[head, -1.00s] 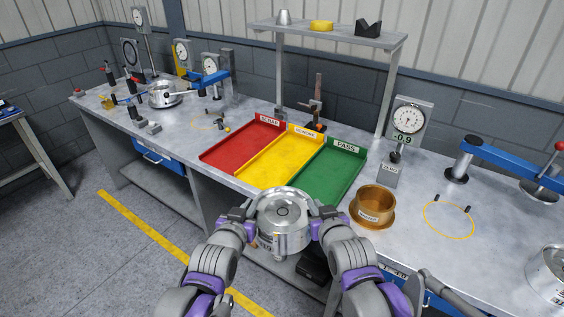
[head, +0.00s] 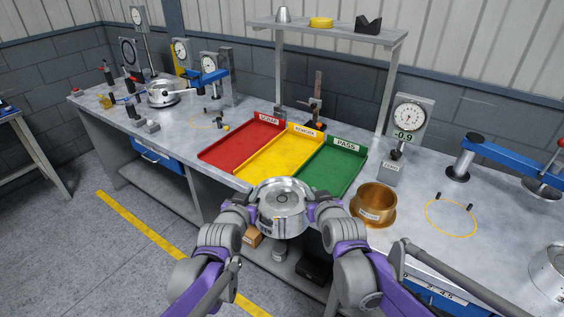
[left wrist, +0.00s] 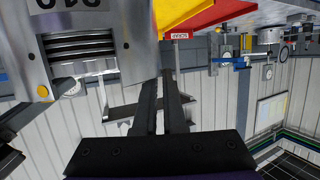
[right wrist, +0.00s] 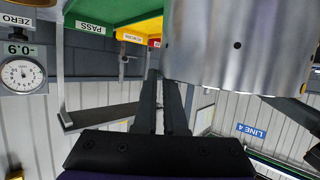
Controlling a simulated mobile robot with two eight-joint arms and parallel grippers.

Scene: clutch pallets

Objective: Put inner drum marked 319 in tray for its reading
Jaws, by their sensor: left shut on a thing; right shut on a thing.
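A silvery metal drum (head: 282,204) is held upright between my two grippers, in front of the trays at the bench's near edge. My left gripper (head: 254,213) is shut on its left side and my right gripper (head: 311,211) on its right side. The left wrist view shows the drum's slotted wall (left wrist: 85,50) with a cut-off dark number. The red SCRAP tray (head: 240,146), yellow tray (head: 276,158) and green PASS tray (head: 330,170) look empty; the drum hides some near edges. The dial gauge (head: 408,118) shows -0.9.
A brass-coloured ring (head: 374,204) stands right of the green tray, below the gauge. A yellow circle (head: 451,217) and a blue-armed fixture (head: 500,155) are further right. A shelf (head: 330,33) stands behind the trays. Another metal drum (head: 165,93) is at the left.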

